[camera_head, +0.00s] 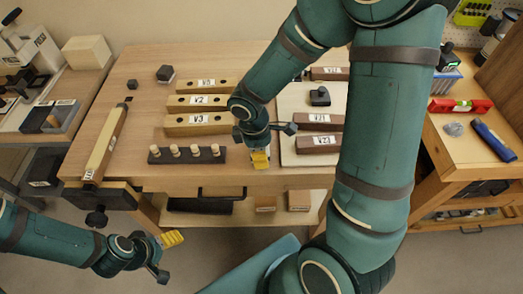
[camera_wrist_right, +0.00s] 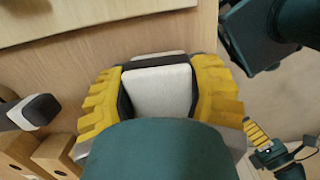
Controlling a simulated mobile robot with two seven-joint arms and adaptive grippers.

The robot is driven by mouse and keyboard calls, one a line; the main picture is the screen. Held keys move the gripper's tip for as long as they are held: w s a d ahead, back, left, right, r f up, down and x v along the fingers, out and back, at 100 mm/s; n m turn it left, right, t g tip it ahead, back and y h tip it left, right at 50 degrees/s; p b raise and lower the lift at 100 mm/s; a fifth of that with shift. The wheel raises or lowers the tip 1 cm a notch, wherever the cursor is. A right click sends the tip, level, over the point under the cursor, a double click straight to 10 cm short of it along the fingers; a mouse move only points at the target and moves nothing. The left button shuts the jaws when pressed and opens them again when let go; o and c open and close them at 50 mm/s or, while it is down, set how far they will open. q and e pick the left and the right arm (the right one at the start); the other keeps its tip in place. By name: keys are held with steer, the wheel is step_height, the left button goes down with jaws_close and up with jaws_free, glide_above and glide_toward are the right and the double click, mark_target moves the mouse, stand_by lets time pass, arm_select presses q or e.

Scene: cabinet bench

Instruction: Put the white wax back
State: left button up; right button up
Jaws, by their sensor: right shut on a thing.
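The white wax (camera_wrist_right: 160,88) is a pale block between the yellow fingers of my right gripper (camera_wrist_right: 160,95) in the right wrist view, with dark edges beside it. The gripper is shut on it. In the head view my right gripper (camera_head: 260,158) hangs at the bench's front edge, right of the pegged dark strip, and the wax is mostly hidden there. My left gripper (camera_head: 170,240) is low in front of the bench, away from everything; its finger gap is not clear. It also shows in the right wrist view (camera_wrist_right: 262,140).
The wooden bench (camera_head: 140,100) holds labelled wooden blocks (camera_head: 198,124), a dark pegged strip (camera_head: 187,154) and a pale board (camera_head: 292,97) on the right. A long bar (camera_head: 105,142) lies at the left. A cream block (camera_head: 87,52) stands back left.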

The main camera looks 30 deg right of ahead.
steer(key=shift+f, duration=0.3)
steer(key=o, duration=1.4)
steer(key=shift+r, duration=0.2)
steer(key=shift+w+a+r+p, duration=0.1)
steer(key=shift+a+r+p, duration=0.05)
steer(key=shift+r+p, duration=0.85)
steer(key=shift+w+a+r+p, duration=0.15)
steer(key=shift+r+p, duration=0.65)
steer(key=shift+r, duration=0.45)
steer(key=shift+a+r+p, duration=0.15)
steer(key=shift+r+p, duration=0.75)
steer(key=shift+r, duration=0.2)
steer(key=shift+s+f, duration=0.1)
